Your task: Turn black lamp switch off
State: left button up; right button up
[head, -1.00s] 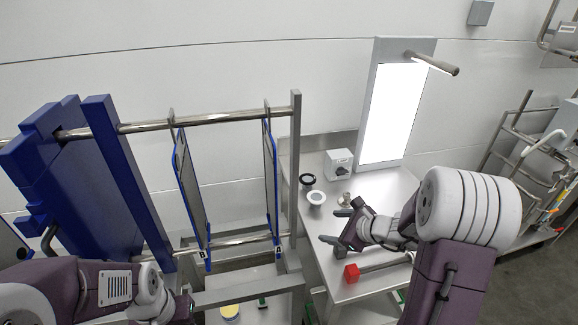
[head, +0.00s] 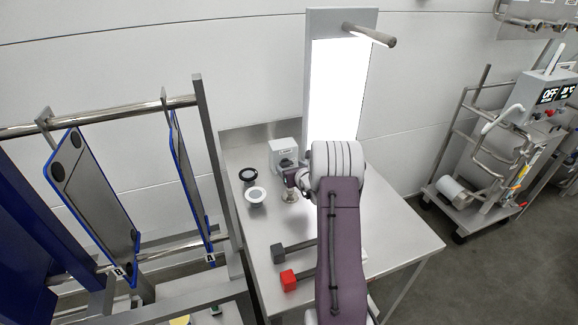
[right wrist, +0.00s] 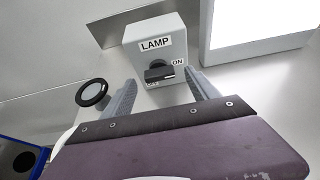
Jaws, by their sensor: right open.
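The lamp switch box (head: 284,150) is a small pale box at the back of the steel table. In the right wrist view the box (right wrist: 148,36) reads LAMP, with ON at the right of its black knob (right wrist: 158,70) and a partly hidden label below. The knob's bar lies about level, its right end toward ON. The tall lamp panel (head: 337,92) glows white. My right gripper (right wrist: 163,88) is open and empty, its fingers either side of the knob in that view; I cannot tell whether they touch it. In the head view my forearm hides most of it. My left gripper is out of view.
A black ring (head: 248,174) and a white round piece (head: 256,195) lie left of the switch. A red block (head: 288,280) and a grey block (head: 279,253) lie nearer on the table. A rack with blue-edged plates (head: 95,190) stands left. The table's right side is clear.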

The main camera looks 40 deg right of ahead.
jog(key=shift+w+d+f, duration=0.1)
jog(key=shift+w+f, duration=0.1)
jog(key=shift+w, duration=0.4)
jog(key=c, duration=1.4)
jog(key=shift+o, duration=0.2)
jog(key=m+y, duration=0.1)
jog(key=m+t+y+p, duration=0.1)
jog(key=m, duration=0.1)
jog(key=shift+s+d+f, duration=0.15)
jog(key=shift+d, duration=0.2)
jog(key=m, duration=0.1)
jog(key=m+t+y, duration=0.1)
jog(key=shift+d+f+m+y, duration=0.2)
jog(key=shift+m+y, duration=0.1)
jog(key=shift+m, duration=0.1)
jog(key=m, duration=0.1)
jog(key=m+t+y+b, duration=0.1)
jog(key=m, duration=0.1)
jog(key=shift+s+d+f, duration=0.1)
jog(key=shift+d+f, duration=0.05)
jog(key=shift+f, duration=0.15)
jog(key=shift+f+m+t+y+b, duration=0.1)
jog(key=shift+m+t+y+b, duration=0.5)
jog(key=shift+m, duration=0.9)
